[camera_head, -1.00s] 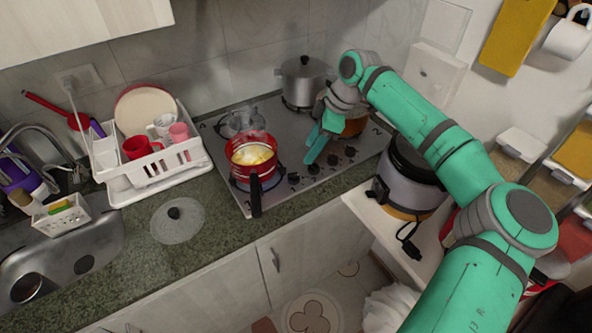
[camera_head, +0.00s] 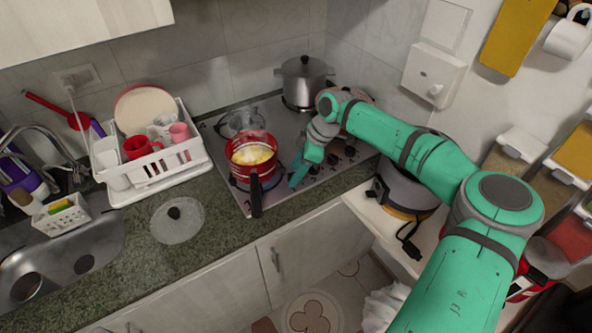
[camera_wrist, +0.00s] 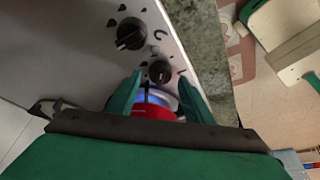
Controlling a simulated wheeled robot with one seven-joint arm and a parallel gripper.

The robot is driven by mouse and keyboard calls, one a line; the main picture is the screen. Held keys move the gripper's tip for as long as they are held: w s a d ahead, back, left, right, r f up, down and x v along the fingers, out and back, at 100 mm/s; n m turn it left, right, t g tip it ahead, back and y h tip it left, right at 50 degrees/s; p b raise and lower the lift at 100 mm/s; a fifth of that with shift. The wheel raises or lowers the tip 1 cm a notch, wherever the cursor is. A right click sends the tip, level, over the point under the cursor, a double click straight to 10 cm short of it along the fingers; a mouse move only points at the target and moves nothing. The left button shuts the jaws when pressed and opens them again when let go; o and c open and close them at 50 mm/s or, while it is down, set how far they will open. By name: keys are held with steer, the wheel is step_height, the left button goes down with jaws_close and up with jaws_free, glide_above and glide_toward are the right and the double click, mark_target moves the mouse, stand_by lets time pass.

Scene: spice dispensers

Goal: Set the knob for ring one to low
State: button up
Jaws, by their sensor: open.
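My gripper (camera_head: 298,176) is open and low over the front of the stove (camera_head: 233,195), just right of the red pot (camera_head: 240,172). In the wrist view its two green fingers (camera_wrist: 157,90) point at a black knob (camera_wrist: 160,72), which lies between and slightly beyond the tips. I cannot tell whether they touch it. A second black knob (camera_wrist: 130,33) is farther along the row, with its pointer turned sideways. A blue flame (camera_wrist: 160,97) burns under the red pot's edge. In the head view my gripper hides the knob nearest the pot; other knobs (camera_head: 331,160) show to its right.
The red pot's black handle (camera_head: 256,196) sticks out over the counter's front, left of my gripper. A steel pot (camera_head: 304,83) stands at the back. A rice cooker (camera_head: 405,187) stands right of the stove, below my arm. A glass lid (camera_head: 177,219) lies on the counter.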

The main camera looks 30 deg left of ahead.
steer(key=c, duration=1)
steer(key=shift+s+a, duration=0.4)
steer(key=shift+s+f, duration=0.1)
steer(key=shift+s, duration=0.1)
steer(key=shift+d+f, duration=0.1)
steer(key=o, duration=1)
steer(key=shift+w, duration=0.2)
